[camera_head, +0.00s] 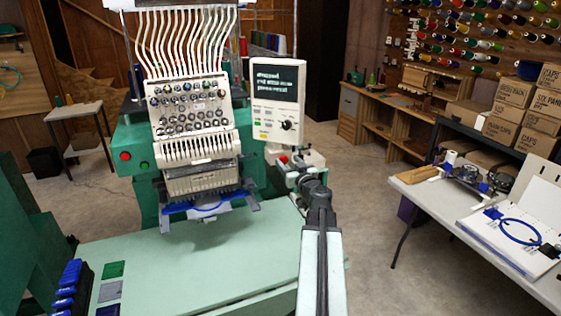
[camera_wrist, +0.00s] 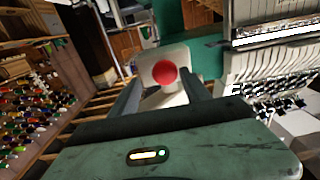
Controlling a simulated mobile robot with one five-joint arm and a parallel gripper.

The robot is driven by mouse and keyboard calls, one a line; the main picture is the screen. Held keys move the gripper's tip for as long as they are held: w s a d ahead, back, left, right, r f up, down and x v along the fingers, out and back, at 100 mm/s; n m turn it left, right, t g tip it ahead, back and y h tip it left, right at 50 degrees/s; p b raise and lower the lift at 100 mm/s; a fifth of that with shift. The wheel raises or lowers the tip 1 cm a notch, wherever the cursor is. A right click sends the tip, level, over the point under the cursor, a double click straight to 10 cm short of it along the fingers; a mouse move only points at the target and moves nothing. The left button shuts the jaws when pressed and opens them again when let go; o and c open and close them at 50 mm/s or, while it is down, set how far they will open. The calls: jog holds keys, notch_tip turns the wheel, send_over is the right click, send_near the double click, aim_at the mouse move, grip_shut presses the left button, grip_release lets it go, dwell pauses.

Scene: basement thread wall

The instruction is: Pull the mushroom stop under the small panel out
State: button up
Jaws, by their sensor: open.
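The red mushroom stop (camera_wrist: 165,72) shows in the wrist view as a round red cap on a pale box. It lies between and beyond the fingertips of my gripper (camera_wrist: 162,88), which is open. No contact with the cap can be made out. In the head view, the small panel (camera_head: 277,100) stands at the right of the embroidery machine, with a screen, buttons and a knob. The stop (camera_head: 283,159) is a small red spot below it, partly hidden by my gripper (camera_head: 292,166).
The machine's needle head (camera_head: 195,110) is left of my gripper. Another red button (camera_head: 125,156) sits on its green body at the left. The pale green machine table (camera_head: 190,265) is below. A white table (camera_head: 435,195) with tools stands at the right, beyond open floor.

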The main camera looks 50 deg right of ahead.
jog(key=shift+w+a, duration=0.2)
jog(key=shift+a, duration=0.05)
grip_shut()
dwell(1.1)
